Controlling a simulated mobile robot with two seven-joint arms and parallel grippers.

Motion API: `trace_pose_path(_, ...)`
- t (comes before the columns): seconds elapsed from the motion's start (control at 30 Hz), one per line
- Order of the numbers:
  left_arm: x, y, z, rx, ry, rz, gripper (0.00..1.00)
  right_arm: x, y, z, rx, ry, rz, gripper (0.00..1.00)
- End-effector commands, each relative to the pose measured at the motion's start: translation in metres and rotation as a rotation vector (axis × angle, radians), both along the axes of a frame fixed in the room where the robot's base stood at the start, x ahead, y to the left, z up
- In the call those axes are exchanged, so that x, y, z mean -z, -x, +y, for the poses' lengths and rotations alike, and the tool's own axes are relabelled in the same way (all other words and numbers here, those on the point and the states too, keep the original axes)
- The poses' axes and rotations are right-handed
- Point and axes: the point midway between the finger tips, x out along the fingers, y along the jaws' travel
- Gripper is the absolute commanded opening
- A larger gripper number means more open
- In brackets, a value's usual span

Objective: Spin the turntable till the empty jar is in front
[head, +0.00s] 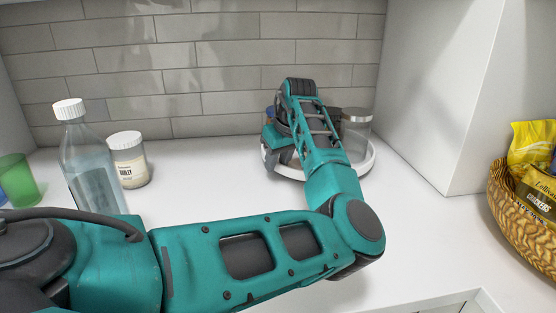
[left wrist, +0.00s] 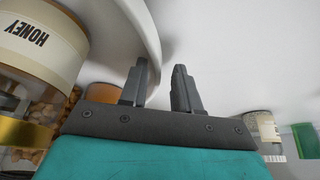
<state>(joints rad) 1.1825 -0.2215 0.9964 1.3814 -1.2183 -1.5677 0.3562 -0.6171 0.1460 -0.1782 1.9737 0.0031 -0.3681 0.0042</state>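The turntable has a white rim (head: 368,166) and stands at the back right of the counter, by the tiled wall; its rim also shows in the left wrist view (left wrist: 143,38). A clear jar with a silver lid (head: 356,132) stands on its right side and looks empty. My left arm hides much of the turntable in the head view. In the left wrist view a honey jar (left wrist: 38,48) and a jar of nuts with a gold band (left wrist: 25,132) are near the rim. My left gripper (left wrist: 162,72) is open, its fingers at the rim; contact is unclear.
A clear bottle with a white cap (head: 88,160), a barley jar (head: 128,160) and a green cup (head: 18,180) stand at the left. A wicker basket with snack bags (head: 515,218) is at the right. The counter between the barley jar and turntable is clear.

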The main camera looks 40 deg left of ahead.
Motion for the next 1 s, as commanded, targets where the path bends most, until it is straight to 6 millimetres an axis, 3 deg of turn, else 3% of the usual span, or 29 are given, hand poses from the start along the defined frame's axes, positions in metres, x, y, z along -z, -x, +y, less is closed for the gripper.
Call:
trace_pose_path(0.33, -0.0004, 0.0001, -0.0001, 0.000, 0.000, 0.000, 0.00, 0.0018, 0.0003, -0.0021, 0.003, 0.004, 0.003, 1.00)
trace_pose_path(1.0, 0.0008, 0.0009, -0.0009, 0.003, 0.003, 0.006, 0.00, 0.0022, 0.0004, -0.0026, 0.004, 0.004, 0.004, 1.00)
